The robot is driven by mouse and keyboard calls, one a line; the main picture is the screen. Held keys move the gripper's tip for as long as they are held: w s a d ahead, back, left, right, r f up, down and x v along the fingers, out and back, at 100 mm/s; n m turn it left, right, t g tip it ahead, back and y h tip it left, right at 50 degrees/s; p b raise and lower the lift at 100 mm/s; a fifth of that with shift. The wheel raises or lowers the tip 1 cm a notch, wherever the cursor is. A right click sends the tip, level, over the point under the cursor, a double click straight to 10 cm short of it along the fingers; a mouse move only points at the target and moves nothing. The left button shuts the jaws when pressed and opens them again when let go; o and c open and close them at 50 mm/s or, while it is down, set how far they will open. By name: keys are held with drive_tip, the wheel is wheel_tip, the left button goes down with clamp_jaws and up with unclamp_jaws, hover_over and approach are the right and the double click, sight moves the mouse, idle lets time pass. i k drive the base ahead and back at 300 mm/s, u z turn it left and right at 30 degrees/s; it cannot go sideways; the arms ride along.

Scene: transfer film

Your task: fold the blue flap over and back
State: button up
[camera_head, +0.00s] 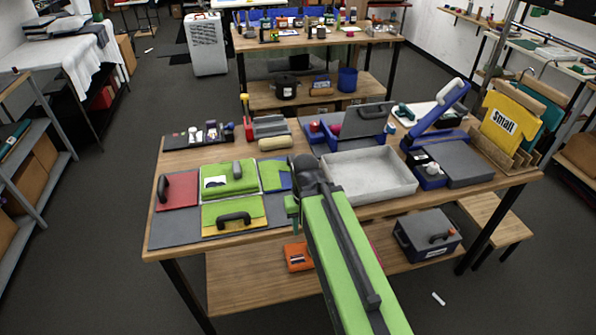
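A blue patch (285,181), which seems to be the blue flap, shows beside a green panel (270,173) at the right end of a grey board (174,230). My arm hides much of it. My gripper (293,205) is over the right end of the board, close to the blue patch in the picture. I cannot tell whether it touches the flap. Its fingers are mostly hidden by my green and dark arm link, so its opening does not show.
The board also bears a red panel (177,190) with a black handle and green panels (229,179) with handles. A grey tray (369,176) stands right of my arm. Behind are a roller (273,143) and a blue box with a hinged arm (437,113).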

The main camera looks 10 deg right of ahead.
sight(286, 178)
drive_tip(key=z, duration=0.1)
drive_tip(key=k, duration=0.2)
drive_tip(key=u, duration=3.2)
drive_tip(key=k, duration=0.8)
drive_tip(key=z, duration=1.65)
drive_tip(key=i, duration=1)
drive_tip(key=z, duration=0.1)
